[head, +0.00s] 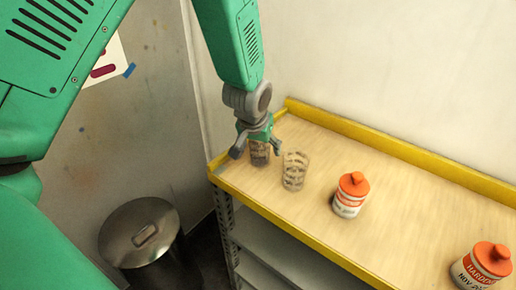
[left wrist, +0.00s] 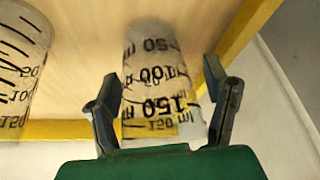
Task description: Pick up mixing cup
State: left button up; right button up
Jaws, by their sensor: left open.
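A clear mixing cup (head: 259,157) with dark scale markings stands near the left end of the wooden shelf top. My left gripper (head: 253,150) is over it from above, with its fingers open. In the left wrist view the same cup (left wrist: 158,90) is between the two spread fingers of the left gripper (left wrist: 163,78), with a small gap showing on the left side. A second clear mixing cup (head: 294,171) stands just to the right, and it also shows at the left edge of the left wrist view (left wrist: 18,65). My right gripper is not in view.
The shelf top (head: 400,200) has a raised yellow rim. A white hardener jar with an orange lid (head: 350,195) stands right of the cups, and another (head: 483,268) is at the lower right. A metal bin (head: 140,235) stands on the floor at left.

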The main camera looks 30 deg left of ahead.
pick_arm(q)
jog(key=shift+s+d+r, duration=0.1)
jog(key=shift+d+r, duration=0.1)
jog(key=shift+d, duration=0.6)
jog(key=c, duration=0.5)
jog(key=shift+r, duration=0.1)
jog(key=c, duration=0.3)
jog(key=shift+s+a+f, duration=0.2)
jog(key=shift+a+f, duration=0.05)
jog(key=shift+a, duration=0.5)
jog(key=shift+c, duration=0.6)
jog(key=shift+d, duration=0.15)
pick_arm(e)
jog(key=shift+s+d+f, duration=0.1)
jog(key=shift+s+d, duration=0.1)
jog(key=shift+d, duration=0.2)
